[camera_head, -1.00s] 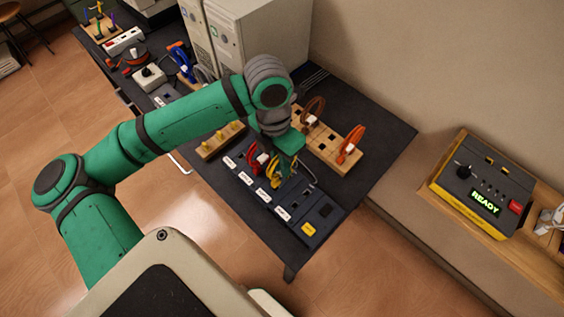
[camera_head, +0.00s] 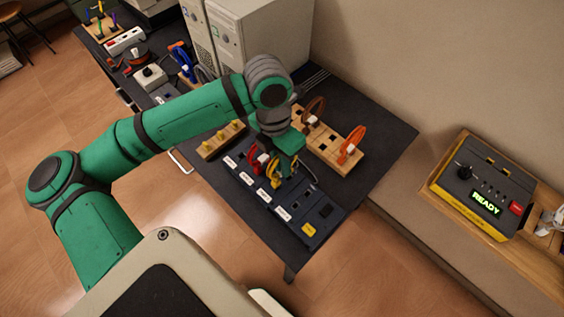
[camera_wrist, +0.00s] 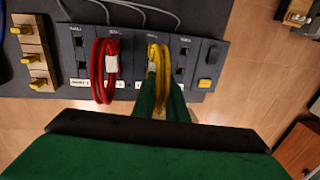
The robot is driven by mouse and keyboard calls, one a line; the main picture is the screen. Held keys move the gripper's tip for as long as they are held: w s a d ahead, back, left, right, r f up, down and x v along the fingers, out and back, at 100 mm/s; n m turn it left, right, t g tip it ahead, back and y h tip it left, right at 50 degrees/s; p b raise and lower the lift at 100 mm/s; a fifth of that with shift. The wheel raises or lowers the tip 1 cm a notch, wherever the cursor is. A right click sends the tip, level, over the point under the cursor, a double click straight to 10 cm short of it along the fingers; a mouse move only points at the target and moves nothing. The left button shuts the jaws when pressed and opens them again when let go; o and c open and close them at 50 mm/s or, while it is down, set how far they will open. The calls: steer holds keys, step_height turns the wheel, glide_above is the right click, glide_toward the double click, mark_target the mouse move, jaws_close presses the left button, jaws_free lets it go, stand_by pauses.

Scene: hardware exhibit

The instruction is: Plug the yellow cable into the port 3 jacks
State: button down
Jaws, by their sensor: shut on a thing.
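The yellow cable (camera_wrist: 160,60) is a loop with a white tag, standing over the third module from the left of the dark port panel (camera_head: 240,180). It also shows in the head view (camera_head: 275,172), under my wrist. My gripper (camera_wrist: 158,98) has its green fingers shut on the near part of the yellow cable, by the tag. In the head view my gripper (camera_head: 287,168) is over the panel. The fingers and cable hide the jacks of that module and its label. I cannot tell whether the plug ends are seated.
A red cable (camera_wrist: 106,65) loops over the module just left of the yellow one. A wooden holder (camera_head: 345,163) with brown and orange cables stands behind the panel. A wooden block with yellow pegs (camera_wrist: 33,55) is at the left.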

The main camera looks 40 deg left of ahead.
steer(key=shift+f, duration=1.1)
stand_by(2.1)
steer(key=c, duration=1)
jaws_free()
steer(key=shift+c, duration=0.2)
steer(key=shift+r, duration=0.1)
steer(key=shift+a+r, duration=0.2)
steer(key=shift+r, duration=1)
steer(key=shift+a+r, duration=0.15)
steer(key=shift+r, duration=1.1)
steer(key=shift+a+r, duration=0.2)
steer(key=shift+r, duration=1)
